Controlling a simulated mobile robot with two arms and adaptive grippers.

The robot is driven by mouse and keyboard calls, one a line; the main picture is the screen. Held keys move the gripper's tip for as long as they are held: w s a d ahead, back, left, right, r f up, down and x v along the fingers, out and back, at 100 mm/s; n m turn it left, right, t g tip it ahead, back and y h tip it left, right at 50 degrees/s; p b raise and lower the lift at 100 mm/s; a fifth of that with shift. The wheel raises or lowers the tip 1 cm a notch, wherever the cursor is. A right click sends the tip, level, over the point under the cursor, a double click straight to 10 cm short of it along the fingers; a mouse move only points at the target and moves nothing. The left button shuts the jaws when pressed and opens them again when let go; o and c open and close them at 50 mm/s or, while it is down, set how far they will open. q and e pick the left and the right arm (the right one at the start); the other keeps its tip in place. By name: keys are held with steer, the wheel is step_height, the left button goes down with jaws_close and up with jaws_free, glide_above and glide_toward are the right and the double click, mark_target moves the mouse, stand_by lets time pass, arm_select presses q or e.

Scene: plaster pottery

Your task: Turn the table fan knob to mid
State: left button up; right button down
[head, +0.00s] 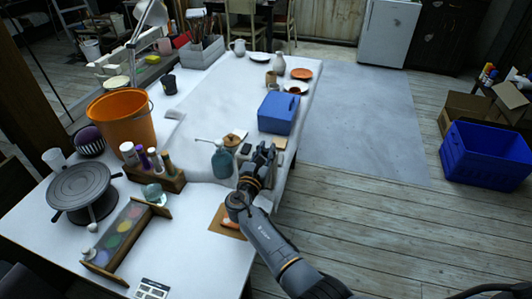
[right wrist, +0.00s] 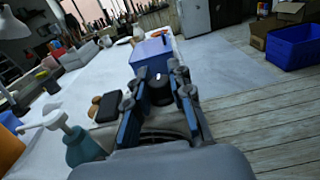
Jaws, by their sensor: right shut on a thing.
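My right gripper (head: 262,154) is over the right edge of the white table. In the right wrist view its blue fingers (right wrist: 161,86) stand on either side of a small dark round knob (right wrist: 161,92) and are shut on it. The knob has a pale mark on top. The fingers hide its sides, and its setting cannot be read. A whole table fan cannot be made out in either view. My left gripper is not in view.
A blue box (head: 277,113) stands just beyond my right gripper. A teal pump bottle (head: 222,162) stands close to its left. An orange bucket (head: 121,122) and a round grey turntable (head: 83,187) are farther left.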

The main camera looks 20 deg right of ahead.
steer(key=shift+s+f, duration=0.1)
steer(key=shift+f, duration=0.2)
steer(key=c, duration=1.2)
jaws_free()
steer(key=shift+o, duration=0.2)
steer(key=shift+r, duration=0.2)
